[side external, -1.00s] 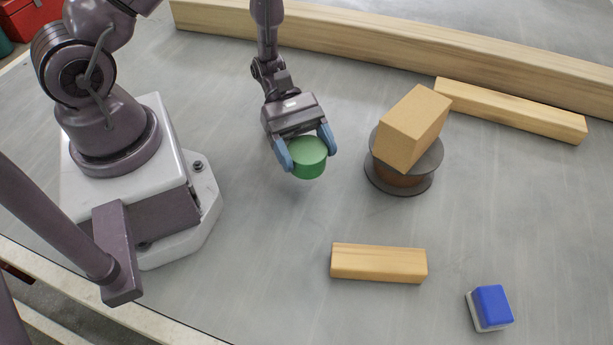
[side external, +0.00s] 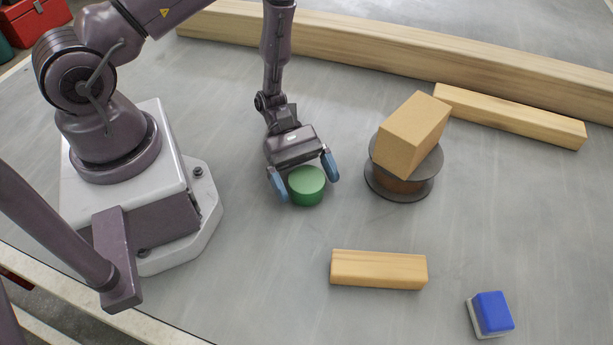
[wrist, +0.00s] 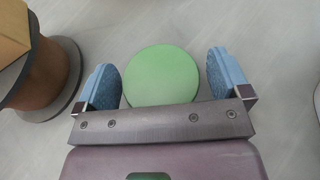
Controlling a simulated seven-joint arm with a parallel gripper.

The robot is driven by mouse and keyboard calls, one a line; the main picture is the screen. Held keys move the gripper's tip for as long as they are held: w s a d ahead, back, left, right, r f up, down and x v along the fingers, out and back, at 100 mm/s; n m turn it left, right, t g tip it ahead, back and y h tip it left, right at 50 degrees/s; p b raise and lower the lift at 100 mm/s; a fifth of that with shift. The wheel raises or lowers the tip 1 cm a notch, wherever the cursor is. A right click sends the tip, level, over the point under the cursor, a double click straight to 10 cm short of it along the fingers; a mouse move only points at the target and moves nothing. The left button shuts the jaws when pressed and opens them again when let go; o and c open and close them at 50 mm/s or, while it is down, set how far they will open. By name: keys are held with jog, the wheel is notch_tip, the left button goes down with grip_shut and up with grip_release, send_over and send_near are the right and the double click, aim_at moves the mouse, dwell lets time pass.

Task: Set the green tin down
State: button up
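The green tin (side external: 307,185) is a short round cylinder standing upright on the grey surface. My gripper (side external: 304,178) is low over it, with one blue finger on each side of the tin. In the wrist view the tin (wrist: 162,76) lies between the two fingers of my gripper (wrist: 167,80), with a gap on both sides. The gripper is open and holds nothing. The tin's lower edge at the back is hidden by the gripper body in the wrist view.
A spool (side external: 401,186) with a tilted cardboard box (side external: 412,134) on it stands right of the tin. A short wood block (side external: 379,269) and a blue-and-white block (side external: 491,313) lie in front. Long timber (side external: 400,50) and a thinner strip (side external: 510,117) lie behind. Surface around the tin is clear.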

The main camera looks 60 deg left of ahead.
aim_at(312, 185)
jog(key=shift+r, duration=0.2)
jog(key=v, duration=0.3)
jog(key=shift+r, duration=0.45)
notch_tip(312, 185, up, 5)
jog(key=shift+r, duration=0.85)
jog(key=s+a+r+m+t+y, duration=0.2)
jog(key=r+m+y, duration=0.4)
jog(key=r+m, duration=0.3)
jog(key=s+a+r+m+t+y, duration=0.2)
jog(key=s+r+m+y, duration=0.3)
jog(key=r, duration=1)
jog(key=shift+s+a+r+m+t+y, duration=0.15)
jog(key=shift+r+m+t+y, duration=0.2)
jog(key=shift+m+t+y, duration=1.15)
jog(key=shift+m+g+h, duration=0.3)
jog(key=shift+m+g, duration=0.2)
jog(key=shift+g, duration=0.2)
